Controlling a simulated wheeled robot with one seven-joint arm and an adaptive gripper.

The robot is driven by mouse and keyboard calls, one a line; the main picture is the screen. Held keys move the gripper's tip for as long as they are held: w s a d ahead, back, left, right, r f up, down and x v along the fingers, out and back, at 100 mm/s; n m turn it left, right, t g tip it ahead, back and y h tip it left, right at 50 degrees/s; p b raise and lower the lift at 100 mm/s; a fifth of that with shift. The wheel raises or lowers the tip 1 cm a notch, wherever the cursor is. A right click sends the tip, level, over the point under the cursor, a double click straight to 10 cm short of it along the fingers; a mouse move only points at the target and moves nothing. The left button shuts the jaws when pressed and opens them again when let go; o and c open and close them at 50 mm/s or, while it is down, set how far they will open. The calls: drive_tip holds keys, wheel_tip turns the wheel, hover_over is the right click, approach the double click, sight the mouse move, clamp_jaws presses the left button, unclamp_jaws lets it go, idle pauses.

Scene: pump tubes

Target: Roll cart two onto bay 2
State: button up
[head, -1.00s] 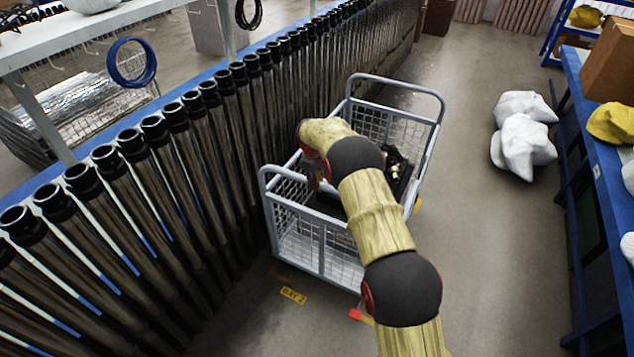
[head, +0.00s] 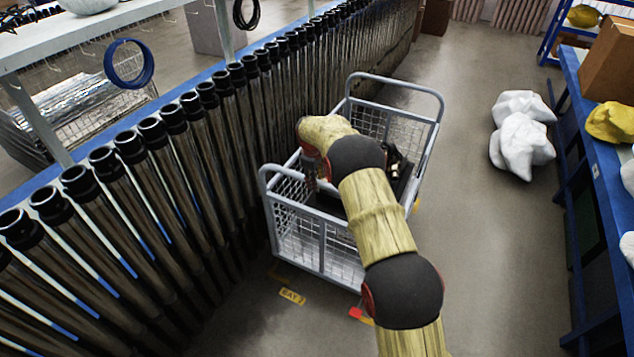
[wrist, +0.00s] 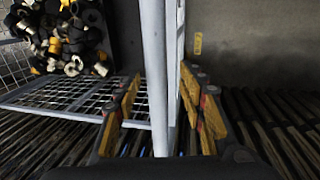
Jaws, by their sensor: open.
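The grey wire-mesh cart (head: 330,255) stands on the floor beside the row of tubes, and my arm reaches over it. The label marked BAY 2 (head: 291,297) lies on the floor just in front of the cart's near side. My gripper (wrist: 158,88) is open in the wrist view, with a finger on each side of the cart's pale rail (wrist: 157,60). I cannot tell whether the fingers touch the rail. In the head view my arm hides most of the gripper. The cart carries a dark load of black, yellow and white fittings (wrist: 75,38).
A long row of dark tubes (head: 185,150) stands close along the cart's left. White sacks (head: 523,135) lie on the floor to the right, before a blue bench (head: 585,120).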

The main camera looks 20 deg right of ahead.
wheel_tip(320, 180, up, 10)
drive_tip(key=s+a, duration=0.1)
drive_tip(key=shift+s+a+r, duration=0.2)
drive_tip(key=shift+a+r, duration=0.05)
idle(0.4)
